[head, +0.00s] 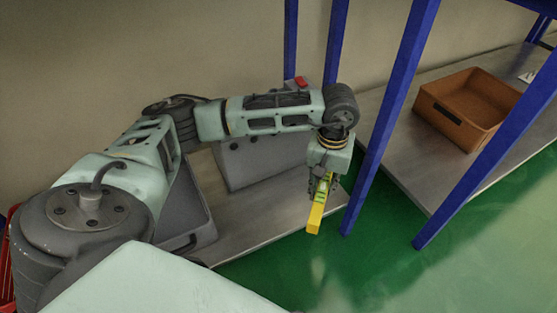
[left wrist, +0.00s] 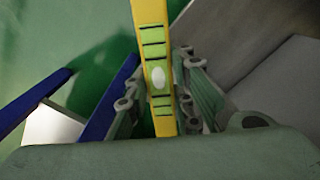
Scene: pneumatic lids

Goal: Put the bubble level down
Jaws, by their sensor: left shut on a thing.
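The bubble level is a long yellow bar with green marked faces. It shows in the head view (head: 316,216) and in the left wrist view (left wrist: 151,14). My left gripper (head: 322,184) is shut on it, and in the left wrist view the fingers (left wrist: 160,100) press on both sides of the bar. In the head view the level hangs tilted downward below the gripper, by the front edge of a low grey shelf board (head: 262,211). I cannot tell how far above the board or floor its lower end is. My right gripper is not in view.
Blue rack posts (head: 390,110) stand just right of the left gripper. Behind them, a brown crate (head: 440,118) sits on another low grey board (head: 395,150). A grey bin (head: 187,215) lies left on the near board. Green floor (head: 390,270) is open in front.

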